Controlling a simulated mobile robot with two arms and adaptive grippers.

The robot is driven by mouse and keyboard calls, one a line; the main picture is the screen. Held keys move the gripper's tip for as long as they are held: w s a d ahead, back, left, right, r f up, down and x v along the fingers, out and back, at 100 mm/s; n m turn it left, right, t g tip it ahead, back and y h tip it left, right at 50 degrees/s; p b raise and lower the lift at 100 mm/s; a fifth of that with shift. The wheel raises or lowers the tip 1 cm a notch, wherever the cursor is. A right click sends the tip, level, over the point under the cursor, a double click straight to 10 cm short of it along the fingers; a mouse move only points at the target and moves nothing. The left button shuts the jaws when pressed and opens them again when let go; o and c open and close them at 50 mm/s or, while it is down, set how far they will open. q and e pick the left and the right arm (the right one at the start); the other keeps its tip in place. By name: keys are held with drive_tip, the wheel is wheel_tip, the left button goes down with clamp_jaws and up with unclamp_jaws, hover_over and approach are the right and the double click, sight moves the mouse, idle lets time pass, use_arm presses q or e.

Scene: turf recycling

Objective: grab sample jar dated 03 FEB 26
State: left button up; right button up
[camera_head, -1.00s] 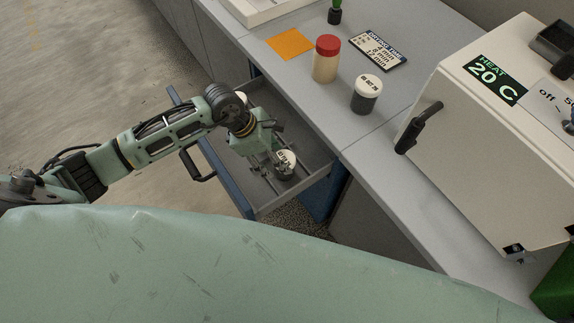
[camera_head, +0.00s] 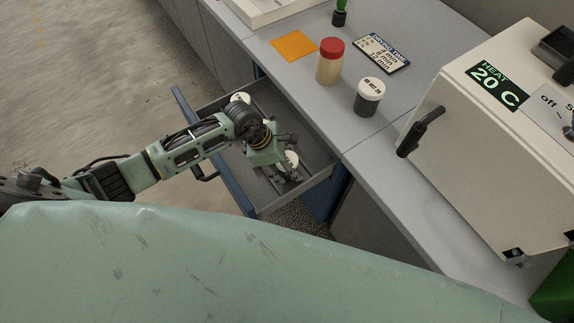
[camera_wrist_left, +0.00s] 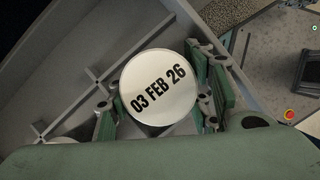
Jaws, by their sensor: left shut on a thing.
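The sample jar (camera_wrist_left: 158,85) has a round white lid that reads 03 FEB 26 in the left wrist view. In the head view its white lid (camera_head: 291,158) shows inside the open drawer (camera_head: 211,170), partly hidden by my gripper. My left gripper (camera_wrist_left: 160,104) is shut on this jar, with green finger pads on both sides of the lid. In the head view the left gripper (camera_head: 285,172) is at the drawer's near right end. Another white-lidded jar (camera_head: 240,98) is in the far part of the drawer, partly behind my arm. My right gripper is not in view.
On the grey counter (camera_head: 330,118) stand a dark jar with a white lid (camera_head: 369,97), a red-capped bottle (camera_head: 330,62), an orange sheet (camera_head: 294,45) and a drying time sign (camera_head: 382,53). A large heater box (camera_head: 490,130) stands at the right. Dividers (camera_wrist_left: 95,85) cross the drawer floor.

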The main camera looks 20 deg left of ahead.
use_arm(q)
drive_tip(key=shift+c, duration=1.4)
drive_tip(key=shift+r, duration=0.1)
